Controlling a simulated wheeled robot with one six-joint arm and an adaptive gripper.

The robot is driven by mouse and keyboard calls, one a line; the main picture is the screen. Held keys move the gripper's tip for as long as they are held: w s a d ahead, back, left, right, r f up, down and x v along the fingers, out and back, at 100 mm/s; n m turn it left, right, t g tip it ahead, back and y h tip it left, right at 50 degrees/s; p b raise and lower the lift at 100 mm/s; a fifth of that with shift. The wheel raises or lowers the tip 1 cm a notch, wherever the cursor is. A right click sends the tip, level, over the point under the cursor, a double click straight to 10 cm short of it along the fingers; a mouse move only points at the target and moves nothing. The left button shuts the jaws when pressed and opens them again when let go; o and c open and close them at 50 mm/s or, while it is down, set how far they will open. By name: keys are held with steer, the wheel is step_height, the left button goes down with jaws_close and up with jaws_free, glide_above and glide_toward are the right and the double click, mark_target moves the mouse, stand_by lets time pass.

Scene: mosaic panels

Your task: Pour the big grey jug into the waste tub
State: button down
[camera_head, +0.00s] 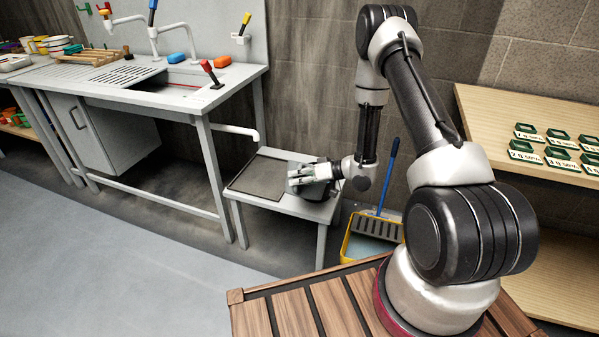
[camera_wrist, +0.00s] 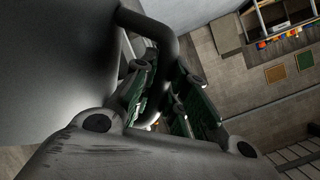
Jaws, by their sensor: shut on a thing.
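The big grey jug (camera_wrist: 50,60) fills the left of the wrist view, its curved handle (camera_wrist: 165,32) reaching between my fingers. My gripper (camera_wrist: 163,100) is shut on the handle. In the head view my gripper (camera_head: 303,176) is low over the right part of a small grey stand beside the sink bench. A yellow tub (camera_head: 352,246) with a grey grate and a blue handle stands on the floor right of the stand. I cannot tell if it is the waste tub.
The small grey stand (camera_head: 262,153) has a dark inset top, bare on its left. A sink bench (camera_head: 215,75) with taps stands at the left. A wooden shelf (camera_head: 500,125) with green-labelled trays is at the right. The floor at front left is clear.

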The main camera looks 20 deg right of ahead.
mark_target(295, 191)
steer(key=shift+n+t+h, duration=0.3)
steer(key=shift+n+h, duration=0.1)
steer(key=shift+n, duration=0.2)
steer(key=shift+s+a+f, duration=0.3)
steer(key=shift+s+f, duration=0.1)
steer(key=shift+f, duration=0.2)
steer(key=shift+s+a+f, duration=0.3)
steer(key=shift+s+f, duration=0.1)
steer(key=shift+f, duration=0.15)
steer(key=shift+s+a+f, duration=0.3)
steer(key=shift+s+f, duration=0.1)
steer(key=shift+f, duration=0.2)
steer(key=s+a+f+n+t, duration=0.1)
steer(key=s+f+n, duration=0.1)
steer(key=f, duration=0.5)
steer(key=s+a+f+n+t+h, duration=0.1)
steer(key=s+a+f, duration=0.1)
steer(key=f, duration=0.5)
steer(key=shift+f+n+t, duration=0.2)
steer(key=shift+n+t, duration=0.2)
steer(key=shift+r, duration=0.1)
steer(key=shift+r, duration=1.95)
